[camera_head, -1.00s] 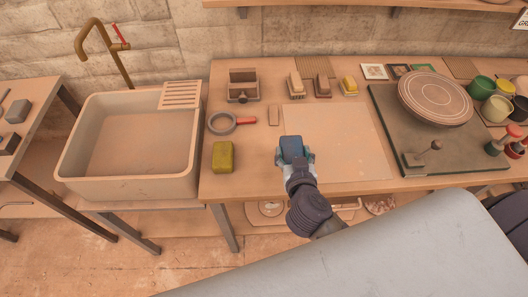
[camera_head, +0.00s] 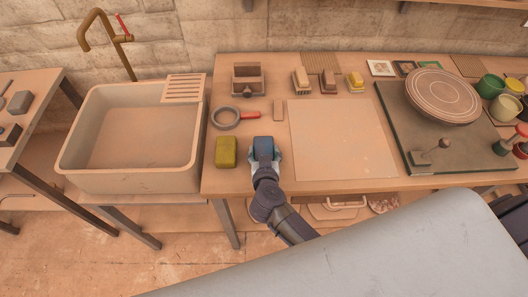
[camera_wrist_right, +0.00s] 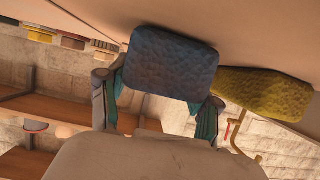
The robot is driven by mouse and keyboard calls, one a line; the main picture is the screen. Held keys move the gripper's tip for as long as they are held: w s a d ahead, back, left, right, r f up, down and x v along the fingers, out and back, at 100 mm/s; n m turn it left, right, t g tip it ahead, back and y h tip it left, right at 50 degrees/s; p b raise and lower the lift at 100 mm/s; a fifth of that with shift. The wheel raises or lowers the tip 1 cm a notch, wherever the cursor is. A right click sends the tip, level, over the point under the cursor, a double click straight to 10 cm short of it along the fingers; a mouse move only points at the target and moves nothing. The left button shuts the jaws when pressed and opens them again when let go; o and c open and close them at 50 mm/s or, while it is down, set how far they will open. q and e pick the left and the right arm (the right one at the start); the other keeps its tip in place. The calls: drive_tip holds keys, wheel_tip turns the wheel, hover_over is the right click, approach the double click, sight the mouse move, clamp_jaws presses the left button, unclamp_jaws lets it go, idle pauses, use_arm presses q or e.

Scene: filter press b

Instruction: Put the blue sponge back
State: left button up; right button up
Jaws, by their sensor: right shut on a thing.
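The blue sponge (camera_head: 264,146) is held in my right gripper (camera_head: 265,156) near the front edge of the wooden table (camera_head: 305,187). In the right wrist view the blue sponge (camera_wrist_right: 172,63) sits between both fingers of my right gripper (camera_wrist_right: 160,100), close to the tabletop; I cannot tell whether it touches it. A yellow-green sponge (camera_head: 226,152) lies just left of the blue one, and it also shows in the right wrist view (camera_wrist_right: 262,92). My left gripper is not in view.
A pale board (camera_head: 340,140) lies right of the gripper. The sink (camera_head: 130,150) stands left. A turntable (camera_head: 436,96) on a dark slab is at right.

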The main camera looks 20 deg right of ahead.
drive_tip(key=shift+f, duration=0.1)
drive_tip(key=o, duration=1)
drive_tip(key=shift+s+r, duration=0.15)
drive_tip(key=shift+r, duration=0.05)
drive_tip(key=v, duration=1.1)
drive_tip(key=shift+s+a+r, duration=0.1)
drive_tip(key=shift+s+a, duration=0.05)
drive_tip(key=shift+s, duration=0.2)
